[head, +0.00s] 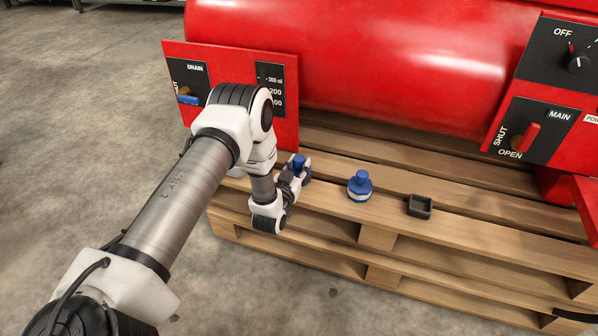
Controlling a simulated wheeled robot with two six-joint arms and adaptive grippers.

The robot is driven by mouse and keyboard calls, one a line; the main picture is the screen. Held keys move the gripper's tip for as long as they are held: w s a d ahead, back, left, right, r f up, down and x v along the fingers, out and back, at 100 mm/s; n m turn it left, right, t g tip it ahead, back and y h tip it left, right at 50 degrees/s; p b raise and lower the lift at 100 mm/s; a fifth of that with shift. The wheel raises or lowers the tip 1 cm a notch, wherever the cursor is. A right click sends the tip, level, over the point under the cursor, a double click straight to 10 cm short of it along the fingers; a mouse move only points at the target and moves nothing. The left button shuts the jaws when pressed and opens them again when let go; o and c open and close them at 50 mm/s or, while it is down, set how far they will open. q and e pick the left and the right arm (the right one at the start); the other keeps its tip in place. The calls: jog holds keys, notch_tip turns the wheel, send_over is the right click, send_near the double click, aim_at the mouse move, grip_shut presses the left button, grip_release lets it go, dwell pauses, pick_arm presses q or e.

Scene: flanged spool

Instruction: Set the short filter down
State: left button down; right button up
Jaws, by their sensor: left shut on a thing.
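My left gripper (301,176) is shut on a blue filter (299,161) at the front left of the wooden pallet. The filter's blue knob shows above the fingers. Its lower part is hidden by the gripper, so I cannot tell whether it touches the boards. A second blue filter (360,187), with a knob on top and a pale band around it, stands upright on the pallet to the right of the gripper. I cannot tell from their visible parts which is shorter. My right gripper is not in view.
A small black open tray (419,206) sits on the pallet (480,222), right of the standing filter. A large red tank (370,60) and red panels with a drain valve (187,96) and a main valve (528,135) rise behind. Bare boards lie between these things.

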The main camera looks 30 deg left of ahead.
pick_arm(q)
jog(key=shift+r, duration=0.15)
jog(key=c, duration=0.8)
grip_release()
